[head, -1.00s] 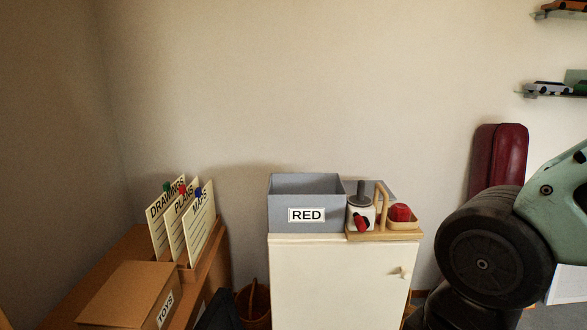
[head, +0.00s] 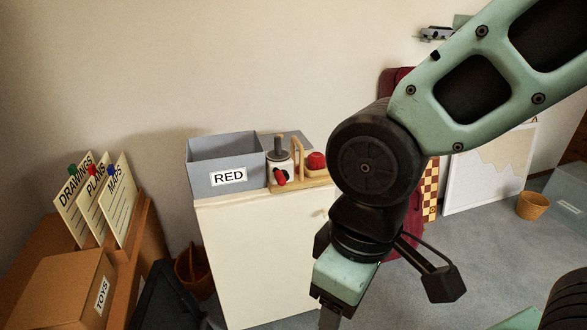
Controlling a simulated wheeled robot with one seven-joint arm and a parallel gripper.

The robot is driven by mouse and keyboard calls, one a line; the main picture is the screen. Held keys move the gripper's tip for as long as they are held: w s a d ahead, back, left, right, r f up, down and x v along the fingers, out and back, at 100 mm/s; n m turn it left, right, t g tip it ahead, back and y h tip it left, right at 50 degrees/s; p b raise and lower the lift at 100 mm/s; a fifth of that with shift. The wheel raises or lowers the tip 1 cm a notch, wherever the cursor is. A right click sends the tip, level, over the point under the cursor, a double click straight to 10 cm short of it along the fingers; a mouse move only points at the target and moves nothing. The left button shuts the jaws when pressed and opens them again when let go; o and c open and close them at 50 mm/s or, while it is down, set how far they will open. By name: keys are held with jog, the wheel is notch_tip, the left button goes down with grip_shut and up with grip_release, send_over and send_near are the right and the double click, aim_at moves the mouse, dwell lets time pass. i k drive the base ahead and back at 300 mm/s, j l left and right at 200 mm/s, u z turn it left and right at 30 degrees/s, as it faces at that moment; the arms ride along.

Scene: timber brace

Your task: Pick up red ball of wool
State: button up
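A rounded red object (head: 317,161), likely the red ball of wool, sits in a small wooden tray on top of the white cabinet. A smaller red piece (head: 280,177) is beside it, against a white holder. My gripper (head: 331,316) hangs low in front of the cabinet's right side, apart from both red things. Its fingertips are cut off by the bottom edge of the head view, so its opening is hidden.
A grey box labelled RED (head: 226,163) stands left of the tray on the white cabinet (head: 255,255). A TOYS box (head: 68,288) and upright cards (head: 97,200) are at left. Grey floor (head: 480,250) is open at right.

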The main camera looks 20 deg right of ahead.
aim_at(314, 160)
jog(key=i+l+z, duration=0.25)
jog(key=i, duration=0.4)
jog(key=i+l+z, duration=0.15)
jog(key=i+z, duration=0.15)
jog(key=i, duration=0.35)
